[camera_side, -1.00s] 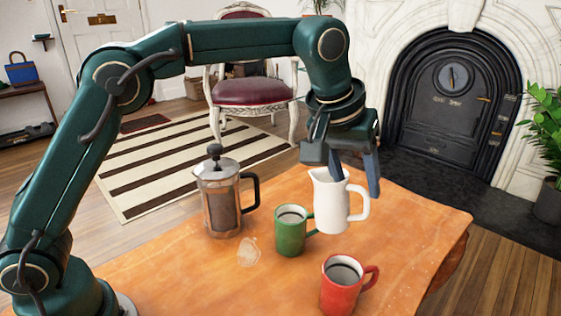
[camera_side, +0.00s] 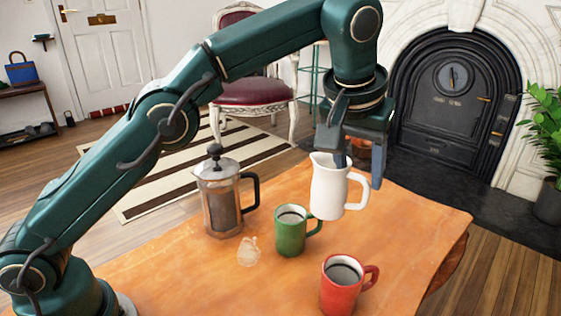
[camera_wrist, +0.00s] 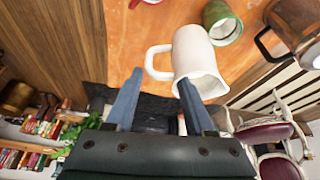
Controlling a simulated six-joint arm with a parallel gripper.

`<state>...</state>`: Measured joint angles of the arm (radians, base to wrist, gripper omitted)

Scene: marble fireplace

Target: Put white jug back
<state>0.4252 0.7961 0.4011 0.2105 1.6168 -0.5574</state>
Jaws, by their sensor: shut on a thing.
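The white jug (camera_side: 328,190) is upright with a slight tilt, just above the far right part of the table, behind the green mug; it also shows in the wrist view (camera_wrist: 190,55). My gripper (camera_side: 358,172) is above it, pointing down, shut on the jug. One finger goes in at the jug's mouth and the other is on the handle side. The wrist view shows the fingers (camera_wrist: 159,82) at the jug's rim. The exact contact on the handle side is hard to see.
A green mug (camera_side: 289,236) stands close to the jug's left front. A red mug (camera_side: 338,292) stands at the front, and a French press (camera_side: 222,208) at the left. The right side is clear.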

